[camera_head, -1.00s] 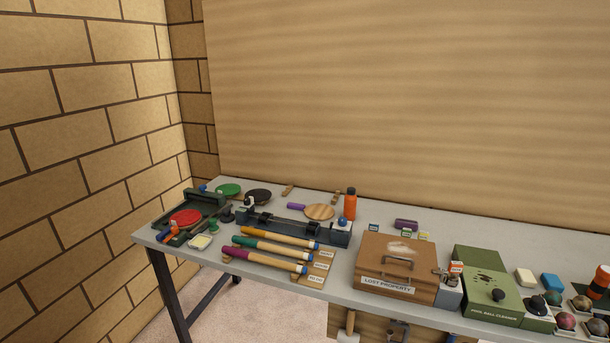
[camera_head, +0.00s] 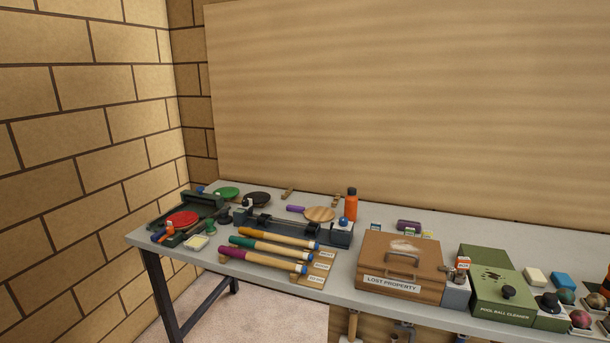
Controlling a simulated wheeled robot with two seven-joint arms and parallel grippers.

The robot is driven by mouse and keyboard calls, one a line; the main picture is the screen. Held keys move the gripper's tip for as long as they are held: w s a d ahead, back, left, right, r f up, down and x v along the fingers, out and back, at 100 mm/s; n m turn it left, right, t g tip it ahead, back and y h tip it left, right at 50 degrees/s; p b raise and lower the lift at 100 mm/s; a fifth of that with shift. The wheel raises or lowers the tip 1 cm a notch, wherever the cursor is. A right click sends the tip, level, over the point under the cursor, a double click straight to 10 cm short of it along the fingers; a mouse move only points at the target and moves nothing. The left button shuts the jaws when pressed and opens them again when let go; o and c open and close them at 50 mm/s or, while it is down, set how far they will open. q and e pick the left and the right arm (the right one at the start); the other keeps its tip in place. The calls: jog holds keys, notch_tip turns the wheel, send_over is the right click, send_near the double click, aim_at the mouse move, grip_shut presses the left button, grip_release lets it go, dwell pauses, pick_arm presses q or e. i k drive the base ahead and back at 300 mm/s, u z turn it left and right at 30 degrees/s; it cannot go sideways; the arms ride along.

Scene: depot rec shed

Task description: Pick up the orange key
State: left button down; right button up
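No key shape is clear at this size. A small orange-and-white tag (camera_head: 462,263) with a metal piece beside it sits on a grey block (camera_head: 456,291), just right of the lost property box; I cannot tell whether it belongs to the orange key. A few small coloured tags (camera_head: 408,231) stand behind the box. The brown box (camera_head: 400,275) is labelled LOST PROPERTY and has a handle on its lid, which looks shut. Neither of my grippers is in view.
The grey table (camera_head: 345,288) also holds cue-like rods (camera_head: 270,253), an orange bottle (camera_head: 351,204), red (camera_head: 183,218) and green paddles (camera_head: 227,192), and a green pool ball cleaner (camera_head: 500,298). Several balls sit at the right. A brick wall (camera_head: 80,130) stands at the left.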

aim_at(463, 264)
jog(key=u, duration=3.25)
jog(key=k, duration=1.8)
jog(key=z, duration=2.05)
